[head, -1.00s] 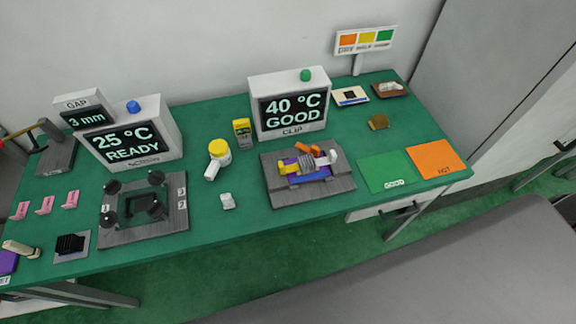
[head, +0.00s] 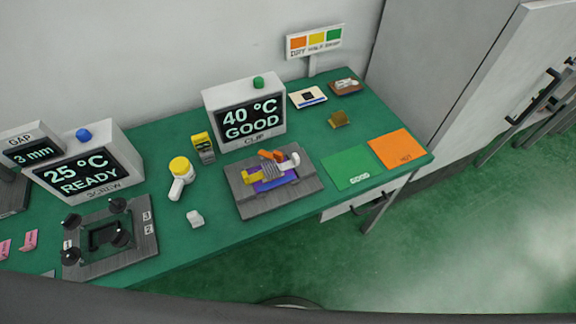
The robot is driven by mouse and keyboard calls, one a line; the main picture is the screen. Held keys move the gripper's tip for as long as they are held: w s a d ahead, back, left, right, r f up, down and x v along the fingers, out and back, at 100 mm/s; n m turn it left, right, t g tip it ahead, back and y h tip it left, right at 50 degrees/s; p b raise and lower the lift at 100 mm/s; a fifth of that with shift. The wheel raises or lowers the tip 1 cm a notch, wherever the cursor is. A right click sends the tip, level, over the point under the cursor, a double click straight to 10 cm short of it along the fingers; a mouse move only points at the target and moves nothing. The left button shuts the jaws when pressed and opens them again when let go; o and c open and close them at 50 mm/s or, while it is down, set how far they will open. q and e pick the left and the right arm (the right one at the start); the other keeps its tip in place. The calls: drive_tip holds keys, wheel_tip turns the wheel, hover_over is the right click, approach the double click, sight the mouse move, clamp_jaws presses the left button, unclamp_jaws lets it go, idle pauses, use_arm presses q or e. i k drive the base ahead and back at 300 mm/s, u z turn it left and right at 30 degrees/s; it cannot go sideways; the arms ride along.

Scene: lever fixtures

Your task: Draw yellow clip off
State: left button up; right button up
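The clip fixture is a grey block (head: 293,198) on the green table, in front of the display reading 40 °C GOOD. On it sit a purple and blue base (head: 270,186), a grey ribbed part (head: 271,171), an orange lever (head: 271,155) and a white rounded part (head: 291,161). A yellow piece (head: 252,176), likely the yellow clip, shows at the left side of the ribbed part. How it is seated is too small to tell. Neither of my grippers is in view.
The CLIP display (head: 246,113) stands behind the fixture. A green GOOD mat (head: 347,167) and an orange HOT mat (head: 403,148) lie right of it. A white-and-yellow tool (head: 180,177) and a yellow meter (head: 203,148) stand left. A screw fixture (head: 140,234) is farther left.

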sight(251, 178)
drive_tip(key=z, duration=0.15)
drive_tip(key=k, duration=0.8)
drive_tip(key=u, duration=1.7)
